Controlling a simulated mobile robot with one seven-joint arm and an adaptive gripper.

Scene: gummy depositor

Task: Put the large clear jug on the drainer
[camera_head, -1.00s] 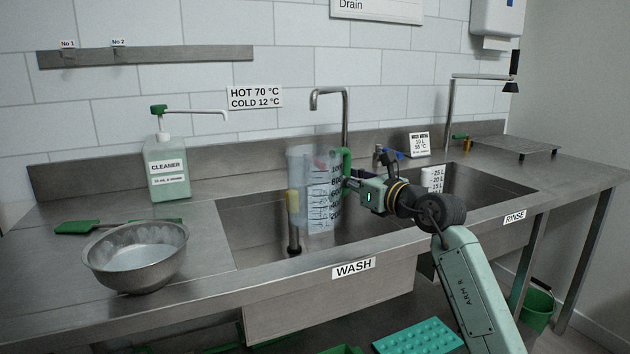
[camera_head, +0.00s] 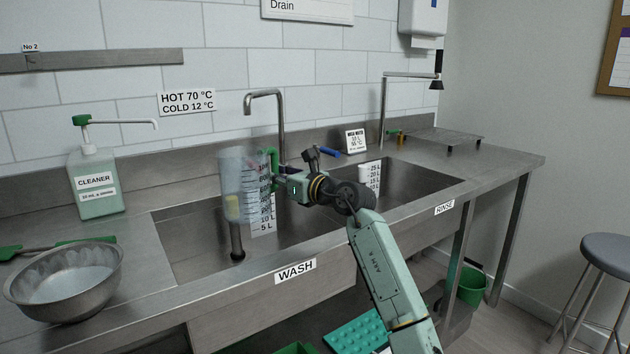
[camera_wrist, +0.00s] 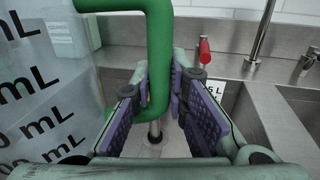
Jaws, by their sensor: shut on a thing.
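The large clear jug (camera_head: 236,190) has printed volume marks and a green handle (camera_wrist: 160,55). It hangs upright above the wash sink, in front of the tap. My gripper (camera_head: 280,174) is at the jug's right side, shut on the green handle. In the wrist view my gripper (camera_wrist: 157,105) has its purple pads on both sides of the handle, and the jug's marked wall (camera_wrist: 45,95) fills the left. The drainer (camera_head: 445,136) appears to be the low metal rack on the counter at the far right, beyond the rinse sink. Its top is bare.
The wash tap (camera_head: 281,115) rises behind the jug. The rinse tap (camera_head: 384,105) stands left of the rack, with its arm reaching over it. A cleaner bottle (camera_head: 95,180) and a metal bowl (camera_head: 65,285) stand on the left counter. A stool (camera_head: 608,255) stands at right.

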